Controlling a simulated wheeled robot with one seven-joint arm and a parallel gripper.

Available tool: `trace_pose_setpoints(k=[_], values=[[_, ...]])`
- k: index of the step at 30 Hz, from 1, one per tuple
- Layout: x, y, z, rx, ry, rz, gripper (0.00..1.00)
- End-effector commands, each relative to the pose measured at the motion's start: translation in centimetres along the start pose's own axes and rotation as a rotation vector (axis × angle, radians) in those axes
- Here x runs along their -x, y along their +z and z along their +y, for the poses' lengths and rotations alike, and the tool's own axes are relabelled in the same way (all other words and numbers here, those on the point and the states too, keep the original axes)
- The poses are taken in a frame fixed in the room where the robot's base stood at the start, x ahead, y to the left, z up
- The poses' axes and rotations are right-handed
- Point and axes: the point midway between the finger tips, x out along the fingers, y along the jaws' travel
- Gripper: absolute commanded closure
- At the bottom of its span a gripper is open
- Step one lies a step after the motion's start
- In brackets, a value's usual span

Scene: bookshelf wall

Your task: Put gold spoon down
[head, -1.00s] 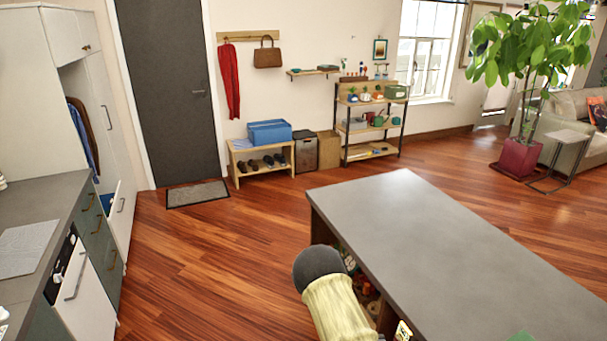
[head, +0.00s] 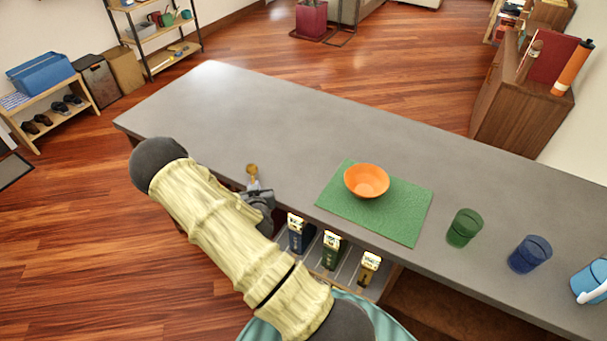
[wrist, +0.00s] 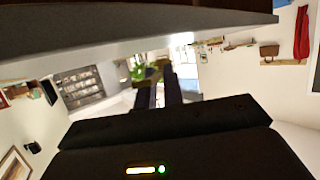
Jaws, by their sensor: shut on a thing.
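The gold spoon (head: 251,169) shows in the head view as a small round golden end sticking out past my fingers. My gripper (head: 254,184) is shut on it beside the near edge of the grey countertop (head: 262,115). I cannot tell whether the spoon touches the counter. My forearm and wrist hide part of the gripper. In the wrist view my dark fingers (wrist: 159,85) point away into the room, and the spoon cannot be made out clearly.
An orange bowl (head: 366,181) sits on a green mat (head: 337,206) right of my gripper. A green cup (head: 464,228), a blue cup (head: 530,254) and a light-blue container (head: 592,281) stand further right. The counter's left part is bare.

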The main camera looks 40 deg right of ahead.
Motion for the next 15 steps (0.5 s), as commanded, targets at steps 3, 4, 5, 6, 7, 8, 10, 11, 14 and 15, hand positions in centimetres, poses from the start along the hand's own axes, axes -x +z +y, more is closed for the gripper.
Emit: trace_pose_setpoints(k=[3, 4, 5, 6, 7, 8, 10, 11, 14, 15], values=[[-1.3, -2.4, 4.0, -0.06, 0.158, 0.006, 1.0], [-1.5, -2.9, 5.0, -0.075, 0.197, 0.006, 1.0], [-1.7, -3.4, 6.0, -0.088, 0.235, 0.006, 1.0], [-1.9, -4.0, 7.2, -0.106, 0.286, 0.006, 1.0], [-2.0, -4.5, 8.1, -0.122, 0.323, 0.006, 1.0], [-2.0, -4.9, 9.0, -0.134, 0.36, 0.006, 1.0], [-2.1, -5.9, 10.9, -0.164, 0.444, 0.006, 1.0], [-2.1, -6.2, 11.6, -0.176, 0.478, 0.005, 1.0], [-2.1, -7.3, 13.7, -0.212, 0.576, 0.005, 1.0], [-2.0, -7.6, 14.3, -0.222, 0.607, 0.004, 1.0]])
